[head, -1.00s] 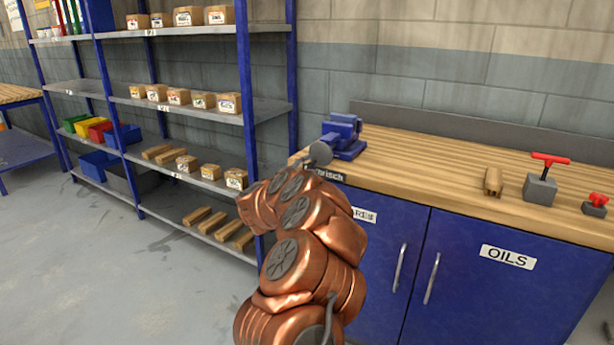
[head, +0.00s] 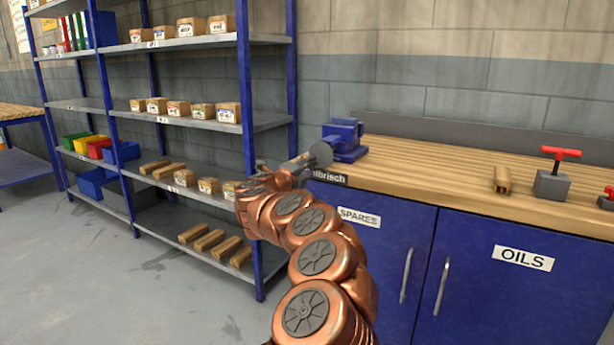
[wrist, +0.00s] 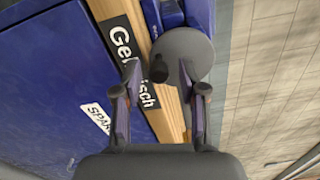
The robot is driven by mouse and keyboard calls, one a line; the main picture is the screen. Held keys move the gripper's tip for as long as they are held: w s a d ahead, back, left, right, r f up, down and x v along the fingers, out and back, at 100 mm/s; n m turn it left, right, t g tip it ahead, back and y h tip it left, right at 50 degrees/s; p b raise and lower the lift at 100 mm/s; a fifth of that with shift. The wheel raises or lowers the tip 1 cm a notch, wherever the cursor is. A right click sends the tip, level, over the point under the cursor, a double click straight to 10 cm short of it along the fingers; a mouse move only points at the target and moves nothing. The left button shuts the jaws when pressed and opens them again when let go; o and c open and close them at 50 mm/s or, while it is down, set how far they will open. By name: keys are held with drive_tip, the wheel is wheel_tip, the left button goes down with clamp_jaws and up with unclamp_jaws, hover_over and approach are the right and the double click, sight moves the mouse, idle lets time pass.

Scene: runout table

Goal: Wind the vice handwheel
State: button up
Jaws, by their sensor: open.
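The blue vice (head: 345,138) is mounted at the left end of the wooden bench top. Its grey round handwheel (head: 321,154) faces left, toward my gripper (head: 304,163). In the wrist view the handwheel (wrist: 190,50) is near the top centre, with the blue vice (wrist: 172,12) behind it. A dark knob (wrist: 158,68) on the wheel shows between the fingertips of my open gripper (wrist: 159,72). The right fingertip overlaps the wheel's face in the picture. I cannot tell whether either finger touches the wheel or knob.
The wooden bench (head: 430,170) has blue cupboards below. A wooden block (head: 502,179) and a grey block with a red T-handle (head: 553,175) stand to the right. A blue-framed shelf rack (head: 247,120) with boxes stands close to my arm's left.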

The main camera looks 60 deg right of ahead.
drive_tip(key=m+b, duration=0.4)
drive_tip(key=b, duration=0.1)
drive_tip(key=shift+f, duration=0.3)
drive_tip(key=shift+r+m+b, duration=0.25)
drive_tip(key=shift+m+b, duration=0.4)
drive_tip(key=shift+m, duration=0.25)
drive_tip(key=m+b, duration=0.2)
drive_tip(key=b, duration=0.1)
drive_tip(key=shift+f, duration=0.25)
drive_tip(key=shift+r+m+b, duration=0.35)
drive_tip(key=shift+m+b, duration=0.6)
drive_tip(key=shift+m, duration=0.35)
drive_tip(key=shift+f, duration=0.1)
drive_tip(key=shift+c, duration=0.3)
clamp_jaws()
drive_tip(key=shift+s, duration=0.1)
